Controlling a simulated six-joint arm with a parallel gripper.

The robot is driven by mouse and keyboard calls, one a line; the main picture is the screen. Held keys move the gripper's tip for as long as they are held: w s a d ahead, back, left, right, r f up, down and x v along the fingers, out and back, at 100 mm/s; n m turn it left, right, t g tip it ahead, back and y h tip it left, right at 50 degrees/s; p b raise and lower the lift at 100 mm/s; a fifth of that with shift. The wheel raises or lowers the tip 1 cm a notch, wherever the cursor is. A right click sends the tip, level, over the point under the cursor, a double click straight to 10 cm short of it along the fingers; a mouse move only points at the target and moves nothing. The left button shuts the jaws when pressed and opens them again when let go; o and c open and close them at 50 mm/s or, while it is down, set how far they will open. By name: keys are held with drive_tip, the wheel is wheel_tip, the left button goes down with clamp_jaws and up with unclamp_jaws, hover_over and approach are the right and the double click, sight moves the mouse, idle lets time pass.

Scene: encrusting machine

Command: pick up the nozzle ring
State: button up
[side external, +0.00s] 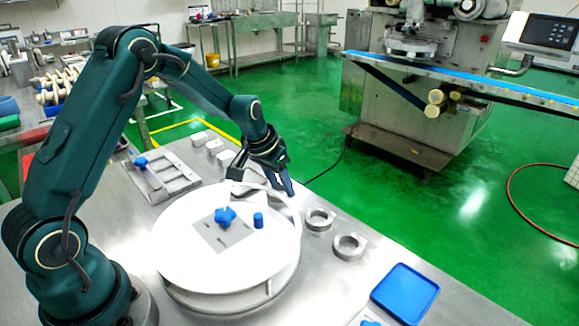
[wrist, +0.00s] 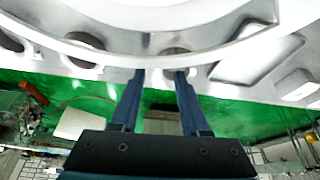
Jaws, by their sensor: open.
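Two metal rings lie on the steel table to the right of the white round plate (side external: 175,255), a nearer one (side external: 349,246) and a farther one (side external: 319,219). I cannot tell which is the nozzle ring. In the side view my gripper (side external: 287,188) hangs over the far edge of the round plate, to the upper left of both rings. In the wrist view its two fingers (wrist: 160,74) are apart with nothing held between them. A round ring-like shape (wrist: 176,51) shows just beyond the fingertips, partly hidden by the white rim. Another round shape (wrist: 85,40) is to its left.
A blue star knob (side external: 225,216) and a blue cylinder (side external: 258,221) stand on the round plate. A blue tray (side external: 405,293) lies at the front right. A metal fixture plate (side external: 160,178) and pale blocks (side external: 215,146) are behind the plate.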

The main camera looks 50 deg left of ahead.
drive_tip(key=shift+x, duration=1.05)
clamp_jaws()
idle(0.7)
